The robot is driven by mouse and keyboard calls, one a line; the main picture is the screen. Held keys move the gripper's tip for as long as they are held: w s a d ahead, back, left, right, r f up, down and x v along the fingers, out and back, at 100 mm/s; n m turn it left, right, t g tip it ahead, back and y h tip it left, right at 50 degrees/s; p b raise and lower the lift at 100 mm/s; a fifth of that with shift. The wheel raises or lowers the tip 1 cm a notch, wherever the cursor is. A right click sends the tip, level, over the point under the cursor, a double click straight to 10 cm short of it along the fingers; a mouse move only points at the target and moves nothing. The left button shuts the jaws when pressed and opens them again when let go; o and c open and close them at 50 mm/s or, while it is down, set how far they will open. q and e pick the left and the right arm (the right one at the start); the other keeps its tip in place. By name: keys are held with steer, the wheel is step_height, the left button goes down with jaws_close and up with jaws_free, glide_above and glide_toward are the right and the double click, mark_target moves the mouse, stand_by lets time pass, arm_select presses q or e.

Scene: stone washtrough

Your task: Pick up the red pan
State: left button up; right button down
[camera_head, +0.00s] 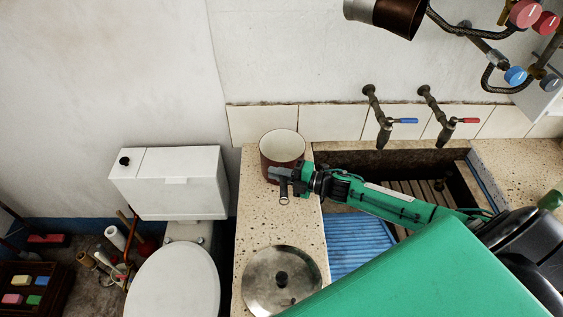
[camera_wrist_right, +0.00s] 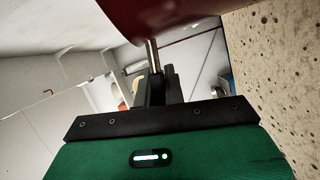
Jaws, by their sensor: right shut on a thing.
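The red pan (camera_head: 281,148), dark red outside and pale inside, stands upright at the back of the speckled stone counter in the head view. In the right wrist view, its dark red wall (camera_wrist_right: 165,15) fills the top and a thin metal handle (camera_wrist_right: 153,56) runs down from it. My right gripper (camera_head: 283,181) is at the near side of the pan and is shut on its handle. The fingers (camera_wrist_right: 156,88) close around the handle in the wrist view. I cannot tell whether the pan's base touches the counter. My left gripper is not in view.
A round metal lid (camera_head: 262,285) with a dark knob lies on the counter in front. The sink (camera_head: 455,195) with a blue ribbed board (camera_head: 358,240) is to the right, under two taps (camera_head: 384,130). A toilet (camera_head: 170,275) stands to the left.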

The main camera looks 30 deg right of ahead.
steer(key=shift+w+r, duration=0.1)
steer(key=shift+r, duration=0.05)
step_height(320, 180, up, 20)
steer(key=b, duration=0.2)
steer(key=shift+b, duration=0.3)
stand_by(0.8)
